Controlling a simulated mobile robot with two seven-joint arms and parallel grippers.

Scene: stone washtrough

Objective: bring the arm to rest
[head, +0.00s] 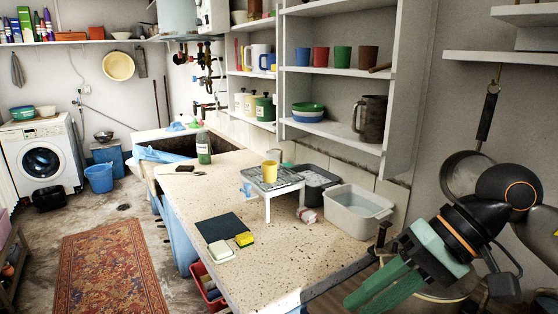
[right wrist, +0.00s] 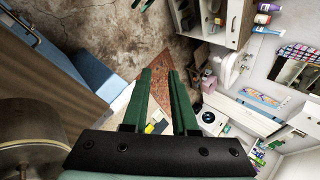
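My right arm (head: 465,220) is raised at the right side of the head view, beyond the right end of the stone counter (head: 290,255). Its gripper (head: 365,298) has green fingers pointing down and to the left, apart from the counter things. In the right wrist view the two fingers of this gripper (right wrist: 160,73) stand apart with nothing held between them.
Shelves (head: 335,70) rise behind. A pan (head: 463,178) hangs close to my right arm.

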